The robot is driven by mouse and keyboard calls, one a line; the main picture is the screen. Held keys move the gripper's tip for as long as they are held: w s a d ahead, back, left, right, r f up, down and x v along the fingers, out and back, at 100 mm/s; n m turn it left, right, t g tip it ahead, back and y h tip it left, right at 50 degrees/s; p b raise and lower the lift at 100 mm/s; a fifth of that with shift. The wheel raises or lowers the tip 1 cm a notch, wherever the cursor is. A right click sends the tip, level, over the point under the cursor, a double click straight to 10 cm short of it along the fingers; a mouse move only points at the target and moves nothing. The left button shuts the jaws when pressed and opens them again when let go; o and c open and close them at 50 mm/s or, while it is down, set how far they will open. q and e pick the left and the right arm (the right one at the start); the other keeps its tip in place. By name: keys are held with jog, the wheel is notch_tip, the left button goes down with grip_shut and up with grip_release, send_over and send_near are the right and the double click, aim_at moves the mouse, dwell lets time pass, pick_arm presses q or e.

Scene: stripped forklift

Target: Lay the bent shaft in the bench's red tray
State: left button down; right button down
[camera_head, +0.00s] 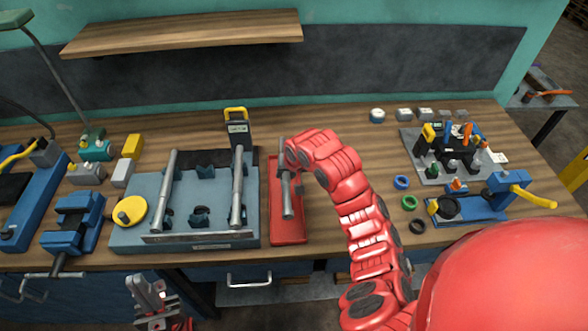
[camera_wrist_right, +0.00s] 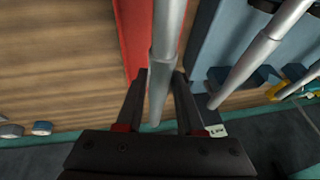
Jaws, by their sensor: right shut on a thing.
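The grey shaft (camera_head: 287,194) lies lengthwise over the red tray (camera_head: 289,232) on the bench; I cannot tell whether it touches the tray floor. No bend can be made out. My right gripper (camera_wrist_right: 160,76) is shut on this shaft, which runs between its fingers in the right wrist view (camera_wrist_right: 167,30). In the head view my red right arm hides part of the shaft and most of that gripper. The red tray also shows in the right wrist view (camera_wrist_right: 132,35). My left gripper (camera_head: 150,287) is low, in front of the bench's front edge; its jaw opening is unclear.
Left of the tray, a blue-grey fixture (camera_head: 130,232) holds two similar shafts (camera_head: 166,195) (camera_head: 238,190). A yellow-handled device (camera_head: 238,130) stands behind it. Coloured rings (camera_head: 409,203) and a blue vise-like tool (camera_head: 480,207) lie right. Bare wood shows between tray and rings.

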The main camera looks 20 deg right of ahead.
jog(key=shift+a+f, duration=0.2)
jog(key=shift+f, duration=0.1)
jog(key=shift+d+f+b, duration=0.15)
jog(key=shift+f+b, duration=0.85)
jog(key=shift+f, duration=0.45)
jog(key=shift+w+f+b, duration=0.1)
jog(key=shift+f+b, duration=0.9)
jog(key=shift+f, duration=0.85)
jog(key=shift+c, duration=2.2)
grip_release()
jog(key=o, duration=0.4)
jog(key=shift+o, duration=0.2)
